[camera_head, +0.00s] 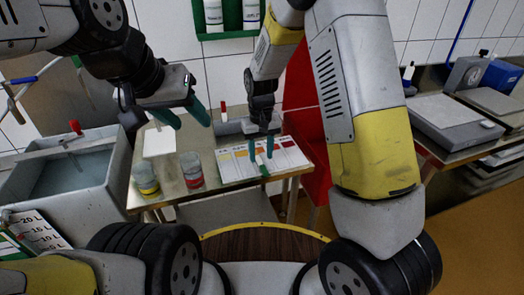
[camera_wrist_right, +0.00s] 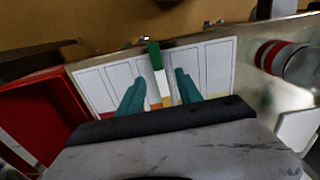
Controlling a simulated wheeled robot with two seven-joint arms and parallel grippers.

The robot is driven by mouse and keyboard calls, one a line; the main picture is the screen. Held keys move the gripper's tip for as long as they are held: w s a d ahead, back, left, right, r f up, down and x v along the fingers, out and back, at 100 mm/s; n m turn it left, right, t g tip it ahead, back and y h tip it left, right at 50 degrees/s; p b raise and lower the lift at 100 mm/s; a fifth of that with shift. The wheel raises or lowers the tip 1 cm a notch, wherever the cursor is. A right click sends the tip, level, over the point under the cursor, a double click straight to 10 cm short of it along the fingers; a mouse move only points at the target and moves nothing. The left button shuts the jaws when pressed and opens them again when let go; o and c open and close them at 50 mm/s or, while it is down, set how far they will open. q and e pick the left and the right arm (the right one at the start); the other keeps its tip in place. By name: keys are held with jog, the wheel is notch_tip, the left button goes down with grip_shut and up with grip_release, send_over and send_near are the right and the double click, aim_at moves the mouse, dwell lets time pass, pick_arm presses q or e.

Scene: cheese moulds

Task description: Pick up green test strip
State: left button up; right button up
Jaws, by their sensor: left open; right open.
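The test strip has a green end (camera_head: 264,170) and a pale end. It lies on the white colour chart (camera_head: 292,154), its green end toward the table's front edge. In the right wrist view the green end (camera_wrist_right: 155,54) shows just beyond and between my right gripper's fingertips. My right gripper (camera_head: 261,153) is open and points down over the chart; its teal fingers (camera_wrist_right: 159,76) stand on either side of the strip. Whether they touch the chart cannot be told. My left gripper (camera_head: 186,112) is open and empty, above the table's left part.
A cup with a yellow band (camera_head: 147,180) and a cup with a red band (camera_head: 192,171) stand left of the chart. A grey basin (camera_head: 112,180) is further left. A red panel (camera_head: 304,95) stands behind my right arm. Scales (camera_head: 450,122) sit on the right bench.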

aim_at(261, 164)
jog(key=shift+f, duration=1.5)
grip_shut()
jog(key=shift+r, duration=0.15)
